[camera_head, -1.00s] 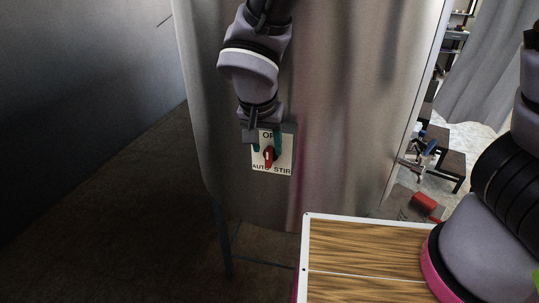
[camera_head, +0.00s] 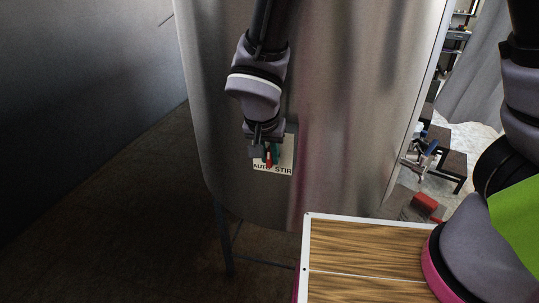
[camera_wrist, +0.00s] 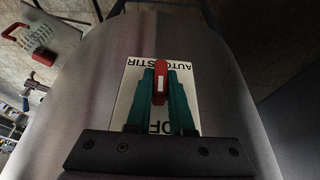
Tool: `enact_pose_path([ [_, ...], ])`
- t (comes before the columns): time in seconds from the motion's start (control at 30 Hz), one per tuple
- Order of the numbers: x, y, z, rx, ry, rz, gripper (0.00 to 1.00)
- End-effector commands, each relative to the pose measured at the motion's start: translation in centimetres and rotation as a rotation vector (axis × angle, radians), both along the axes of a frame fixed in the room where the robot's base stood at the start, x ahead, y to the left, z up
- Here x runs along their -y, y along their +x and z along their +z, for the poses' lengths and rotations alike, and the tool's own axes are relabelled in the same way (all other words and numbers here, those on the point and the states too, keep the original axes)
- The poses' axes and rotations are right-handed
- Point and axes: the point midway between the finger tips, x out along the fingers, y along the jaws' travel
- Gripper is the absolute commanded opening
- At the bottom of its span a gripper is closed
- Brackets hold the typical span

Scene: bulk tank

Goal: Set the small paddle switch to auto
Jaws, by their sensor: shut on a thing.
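The small red paddle switch (camera_wrist: 160,82), with a white line on it, sits on a white label plate (camera_head: 286,160) on the steel tank. The plate reads AUTO at lower left and STIR at lower right in the head view. In the wrist view it shows upside down (camera_wrist: 131,86), with part of OFF at the bottom. My gripper (camera_wrist: 162,90) has its teal fingers shut on the paddle, one on each side. It also shows in the head view (camera_head: 269,156), covering the upper plate. The paddle's far end lies between the AUTO and STIR words in the wrist view.
The steel tank (camera_head: 340,120) fills the middle. A wood-topped table (camera_head: 365,250) stands in front at lower right. A red padlock-like thing (camera_wrist: 38,36) lies beyond the tank's edge. Dark open floor is at left.

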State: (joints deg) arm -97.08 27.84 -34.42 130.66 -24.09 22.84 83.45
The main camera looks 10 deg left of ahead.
Motion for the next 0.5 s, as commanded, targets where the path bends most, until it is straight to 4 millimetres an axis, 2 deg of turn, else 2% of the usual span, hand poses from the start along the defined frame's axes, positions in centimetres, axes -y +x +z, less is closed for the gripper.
enact_pose_path([
  [0.27, -0.20, 0.07, 0.00, -0.006, -0.070, 0.000, 0.00],
  [0.5, -0.51, 0.13, -0.06, -0.022, -0.240, 0.000, 0.00],
])
